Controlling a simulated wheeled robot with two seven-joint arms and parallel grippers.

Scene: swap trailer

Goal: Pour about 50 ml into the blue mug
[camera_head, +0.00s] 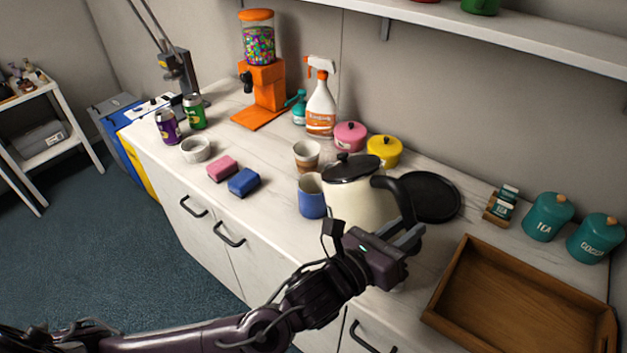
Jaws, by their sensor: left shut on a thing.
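The blue mug (311,198) stands upright on the white counter, open side up; its inside is too small to read. A cream kettle (352,208) with a black lid and black handle is just right of the mug and overlaps its right edge in view. My left gripper (408,238) is shut on the kettle's handle at its right side. The kettle looks near upright, and I cannot tell whether it touches the counter. No stream of liquid shows. My right gripper is not in view.
A round black base (432,196) lies behind the kettle. A striped cup (306,156), pink pot (350,136) and yellow pot (385,151) stand behind the mug. Blue (244,182) and pink (222,168) sponges lie left. A wooden tray (451,283) fills the front right.

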